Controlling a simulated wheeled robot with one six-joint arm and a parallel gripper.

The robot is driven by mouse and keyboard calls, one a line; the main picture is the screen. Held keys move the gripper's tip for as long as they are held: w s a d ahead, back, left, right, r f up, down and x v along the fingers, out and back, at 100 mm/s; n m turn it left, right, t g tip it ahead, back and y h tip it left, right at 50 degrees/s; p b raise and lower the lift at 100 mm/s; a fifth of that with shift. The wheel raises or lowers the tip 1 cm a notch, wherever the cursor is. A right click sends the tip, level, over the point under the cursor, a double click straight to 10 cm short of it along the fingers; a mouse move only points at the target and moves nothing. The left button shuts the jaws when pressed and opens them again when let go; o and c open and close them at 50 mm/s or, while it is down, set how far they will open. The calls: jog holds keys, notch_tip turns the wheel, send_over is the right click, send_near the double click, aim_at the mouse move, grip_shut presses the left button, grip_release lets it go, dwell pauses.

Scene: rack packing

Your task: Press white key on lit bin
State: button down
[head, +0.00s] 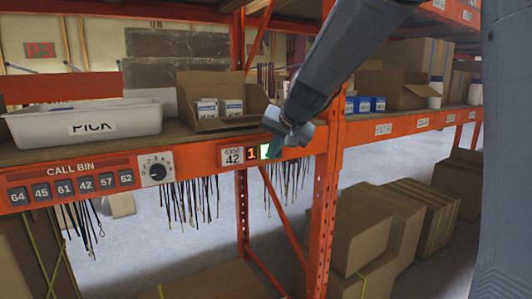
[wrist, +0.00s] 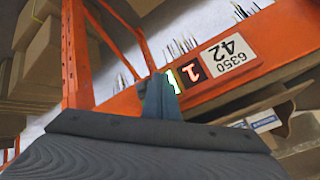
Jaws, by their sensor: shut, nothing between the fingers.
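The bin label 6350 / 42 (head: 232,156) is on the orange shelf beam, below an open cardboard box. Beside it is a display with a lit red-orange 1 (head: 252,154). A green and white lit key (head: 264,152) is to the right of the digit, partly covered by my fingers. My gripper (head: 273,149) is shut and empty, its tip at or just in front of this key; contact cannot be told. In the wrist view, my shut fingertips (wrist: 159,92) overlap the lit key (wrist: 172,80), with the digit (wrist: 192,71) and the upside-down label (wrist: 228,58) to its right.
A CALL BIN panel (head: 75,182) with several numbered tiles and a dial (head: 156,168) is at left. A white PICK tote (head: 85,122) and the open cardboard box (head: 215,122) stand on the shelf. An orange upright (head: 322,205) stands close right of my gripper. Dark cords hang below the beam.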

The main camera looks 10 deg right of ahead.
jog(key=shift+w+a, duration=0.1)
jog(key=shift+w, duration=0.25)
dwell(0.3)
jog(key=shift+s, duration=0.1)
dwell(0.3)
jog(key=shift+s+d+b, duration=0.25)
jog(key=shift+s+b, duration=0.05)
jog(key=shift+s, duration=0.4)
jog(key=shift+s, duration=0.1)
jog(key=s, duration=0.1)
jog(key=s+d+b, duration=0.1)
jog(key=s, duration=0.2)
jog(key=shift+s+d+b, duration=0.25)
jog(key=shift+d+b, duration=0.05)
jog(key=shift+b, duration=0.05)
dwell(0.4)
